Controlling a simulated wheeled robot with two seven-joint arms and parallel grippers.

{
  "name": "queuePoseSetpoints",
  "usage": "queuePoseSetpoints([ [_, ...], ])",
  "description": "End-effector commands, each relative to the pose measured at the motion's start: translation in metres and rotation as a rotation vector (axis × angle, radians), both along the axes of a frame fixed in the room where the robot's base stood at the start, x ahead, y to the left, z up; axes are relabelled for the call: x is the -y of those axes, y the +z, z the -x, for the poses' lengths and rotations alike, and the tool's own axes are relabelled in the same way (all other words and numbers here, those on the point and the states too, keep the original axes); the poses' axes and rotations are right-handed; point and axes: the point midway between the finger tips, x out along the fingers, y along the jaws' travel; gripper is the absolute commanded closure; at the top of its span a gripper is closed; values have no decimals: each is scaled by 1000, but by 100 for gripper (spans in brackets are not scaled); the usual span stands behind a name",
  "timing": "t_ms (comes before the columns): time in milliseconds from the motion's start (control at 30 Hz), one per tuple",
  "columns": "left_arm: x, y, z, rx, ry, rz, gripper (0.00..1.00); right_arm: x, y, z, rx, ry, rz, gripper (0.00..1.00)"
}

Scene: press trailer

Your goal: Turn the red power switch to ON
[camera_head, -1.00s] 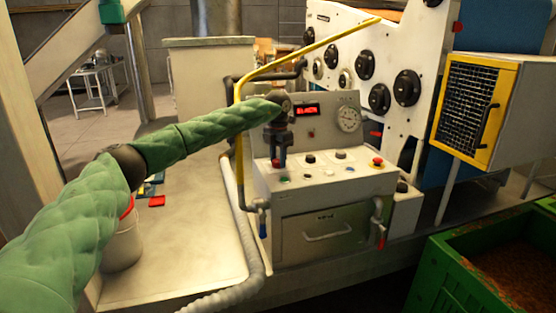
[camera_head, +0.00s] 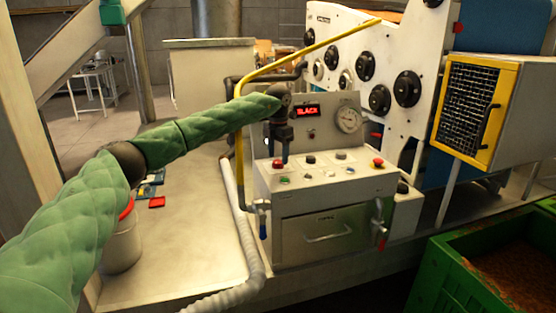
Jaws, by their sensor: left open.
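The grey control box (camera_head: 310,181) has a sloping panel of buttons. A small red control (camera_head: 277,164) sits at the panel's upper left, and a larger red knob (camera_head: 378,162) sits at its right edge. I cannot tell from their shape which one is the power switch, and no ON mark is readable. My left gripper (camera_head: 284,158) points down over the panel's left end, close to the small red control. Its jaws are open, and nothing shows between them. Contact with the control cannot be made out. My right gripper is out of view.
A lit red display (camera_head: 308,111) and a round gauge (camera_head: 348,119) stand behind the panel. A yellow rail (camera_head: 300,56) runs above my forearm. A corrugated hose (camera_head: 254,250) lies left of the box. A green crate (camera_head: 440,270) stands at lower right.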

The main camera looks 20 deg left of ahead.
Motion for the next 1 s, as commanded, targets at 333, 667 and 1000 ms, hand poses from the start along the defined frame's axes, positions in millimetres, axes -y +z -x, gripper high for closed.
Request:
queuePoseSetpoints([
  [333, 0, 48, -1, 2, 0, 1, 41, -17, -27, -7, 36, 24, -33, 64],
  [667, 0, 58, 0, 1, 0, 1, 41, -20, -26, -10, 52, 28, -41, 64],
  [1000, 10, 59, -16, 84, 3, 55, 41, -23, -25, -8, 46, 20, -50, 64],
])
